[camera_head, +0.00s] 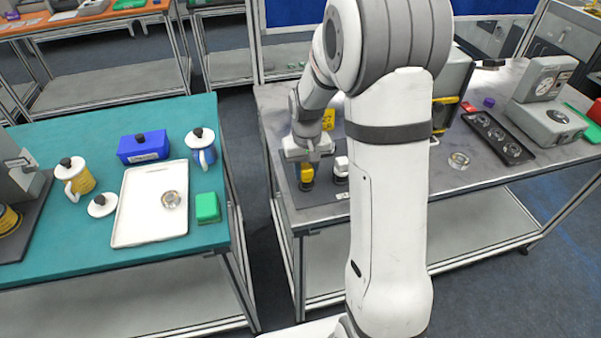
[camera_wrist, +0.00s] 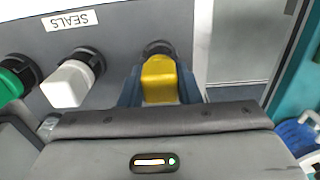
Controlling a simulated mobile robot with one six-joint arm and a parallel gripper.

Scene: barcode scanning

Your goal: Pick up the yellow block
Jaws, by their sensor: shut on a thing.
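The yellow block (camera_head: 307,172) is at the left end of the grey table, under my gripper (camera_head: 307,163). In the wrist view the yellow block (camera_wrist: 159,80) sits between my two fingers (camera_wrist: 160,88), which are shut on it. A dark round holder (camera_wrist: 157,48) shows just behind the block. I cannot tell whether the block still sits in it.
A white block (camera_wrist: 68,84) and a green block (camera_wrist: 12,80) stand in dark holders beside the yellow one, near a "SEALS" label (camera_wrist: 70,20). The grey table's left edge is close by. A teal table (camera_head: 90,245) with a white tray (camera_head: 135,230) stands to the left, across a gap.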

